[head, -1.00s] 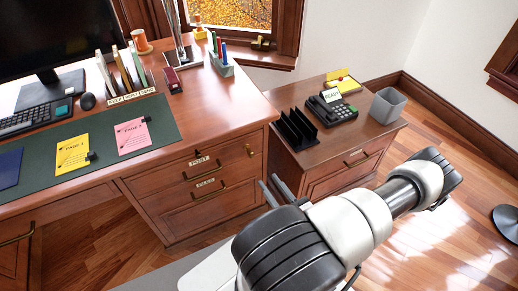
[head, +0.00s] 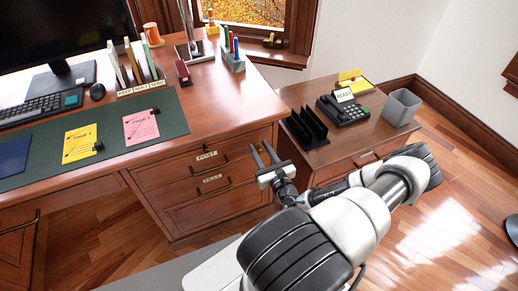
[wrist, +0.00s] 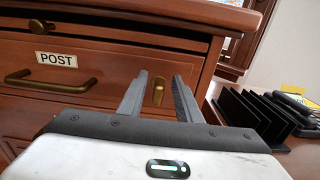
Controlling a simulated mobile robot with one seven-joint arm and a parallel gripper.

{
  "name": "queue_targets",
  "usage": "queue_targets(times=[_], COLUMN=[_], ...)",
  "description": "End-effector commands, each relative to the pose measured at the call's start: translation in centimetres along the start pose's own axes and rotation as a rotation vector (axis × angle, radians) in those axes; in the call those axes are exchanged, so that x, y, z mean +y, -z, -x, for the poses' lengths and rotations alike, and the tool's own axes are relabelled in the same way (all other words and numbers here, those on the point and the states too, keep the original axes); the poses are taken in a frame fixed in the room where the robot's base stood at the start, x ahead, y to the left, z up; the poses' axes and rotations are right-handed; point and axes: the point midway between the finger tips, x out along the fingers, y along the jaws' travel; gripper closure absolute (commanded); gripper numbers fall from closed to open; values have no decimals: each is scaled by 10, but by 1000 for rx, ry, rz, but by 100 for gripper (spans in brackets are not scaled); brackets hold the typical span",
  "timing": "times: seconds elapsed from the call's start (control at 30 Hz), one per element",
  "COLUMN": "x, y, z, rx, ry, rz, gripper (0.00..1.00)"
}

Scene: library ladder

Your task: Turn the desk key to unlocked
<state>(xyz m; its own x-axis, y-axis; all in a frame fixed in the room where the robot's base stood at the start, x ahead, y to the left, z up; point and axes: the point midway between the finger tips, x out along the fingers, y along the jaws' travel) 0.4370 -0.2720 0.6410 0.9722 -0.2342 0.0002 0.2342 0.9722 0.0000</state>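The brass desk key (wrist: 158,92) sits on the front of the desk's top drawer, right of the POST label (wrist: 56,59). It looks upright in the wrist view. My gripper (wrist: 160,82) is open, with one finger on each side of the key as seen in the wrist view. I cannot tell whether the fingertips reach the key or touch it. In the head view my gripper (head: 263,151) is at the right end of the top drawer, and its fingers largely hide the key.
The POST drawer's handle (wrist: 50,82) is left of the fingers. The desk top (head: 225,105) overhangs above. A side cabinet (head: 345,145) with a black rack (head: 306,128), a telephone (head: 343,110) and a grey bin (head: 402,107) stands to the right.

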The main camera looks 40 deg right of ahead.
Motion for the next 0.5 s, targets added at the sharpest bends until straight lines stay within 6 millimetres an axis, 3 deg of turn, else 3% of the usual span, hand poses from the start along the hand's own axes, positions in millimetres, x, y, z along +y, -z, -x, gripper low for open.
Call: queue_targets(times=[0.17,0.43,0.5], x=[0,0,0], y=[0,0,0], z=[-11,-12,-12], rx=[0,0,0], ry=[0,0,0], rz=[-1,0,0], gripper=[69,69,81])
